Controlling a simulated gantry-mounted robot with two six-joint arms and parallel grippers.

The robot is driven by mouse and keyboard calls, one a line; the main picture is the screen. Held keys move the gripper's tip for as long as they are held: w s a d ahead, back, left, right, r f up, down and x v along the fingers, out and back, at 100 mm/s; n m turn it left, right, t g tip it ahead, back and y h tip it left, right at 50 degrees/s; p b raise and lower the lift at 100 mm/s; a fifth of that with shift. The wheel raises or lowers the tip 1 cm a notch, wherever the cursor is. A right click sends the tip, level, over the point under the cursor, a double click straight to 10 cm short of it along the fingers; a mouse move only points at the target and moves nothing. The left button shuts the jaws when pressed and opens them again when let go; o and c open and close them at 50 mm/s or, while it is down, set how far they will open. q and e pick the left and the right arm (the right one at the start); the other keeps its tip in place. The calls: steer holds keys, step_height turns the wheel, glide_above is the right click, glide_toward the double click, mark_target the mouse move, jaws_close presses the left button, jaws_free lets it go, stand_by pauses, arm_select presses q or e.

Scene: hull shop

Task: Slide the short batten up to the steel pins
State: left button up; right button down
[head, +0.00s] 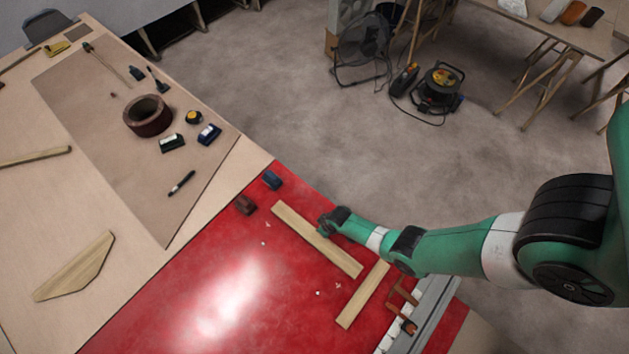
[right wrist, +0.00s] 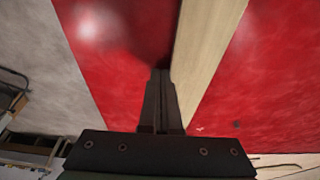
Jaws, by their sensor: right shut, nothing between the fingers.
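Two pale wooden battens lie flat on the red surface (head: 215,285). The longer-looking batten (head: 317,240) runs diagonally; the shorter-looking one (head: 363,295) lies to its lower right, at an angle to it and apart. My right gripper (head: 325,222) is shut and empty, low beside the far side of the longer-looking batten. In the right wrist view the closed fingers (right wrist: 161,78) point down right alongside a batten (right wrist: 205,50); I cannot tell whether they touch it. Small pale specks (head: 318,293) on the red may be pins, too small to tell. My left gripper is out of view.
A blue block (head: 271,180) and a dark red block (head: 245,204) stand beyond the longer-looking batten. An orange-brown clamp (head: 403,297) and a grey metal rail (head: 420,315) are at the lower right. Red surface at left is mostly clear.

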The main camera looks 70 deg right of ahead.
mark_target(311, 241)
steer(key=shift+w+a, duration=0.3)
steer(key=shift+a, duration=0.65)
steer(key=shift+w+a, duration=0.3)
steer(key=shift+a, duration=0.6)
steer(key=shift+w+a, duration=0.3)
steer(key=shift+a, duration=0.65)
steer(key=shift+w+a+b, duration=0.2)
steer(key=shift+w+a, duration=0.05)
steer(key=shift+a, duration=0.5)
steer(key=shift+w+a+b, duration=0.25)
steer(key=shift+w+a, duration=0.05)
steer(key=shift+a, duration=0.5)
steer(key=shift+w+a+b, duration=0.2)
steer(key=shift+w+a, duration=0.05)
steer(key=shift+a, duration=0.5)
steer(key=shift+s+d+r+p, duration=0.2)
steer(key=shift+d+r+p, duration=0.15)
steer(key=shift+d, duration=0.25)
steer(key=shift+s+d+r+p, duration=0.1)
steer(key=shift+s+d+p, duration=0.1)
steer(key=shift+d, duration=0.25)
steer(key=shift+s+d+r+p, duration=0.1)
steer(key=shift+d+p, duration=0.1)
steer(key=shift+d, duration=0.2)
steer(key=w+p+v, duration=0.1)
steer(key=p+v, duration=0.6)
steer(key=shift+w+d+r+p, duration=0.25)
steer(key=shift+w+r+p, duration=0.1)
steer(key=shift+r, duration=0.2)
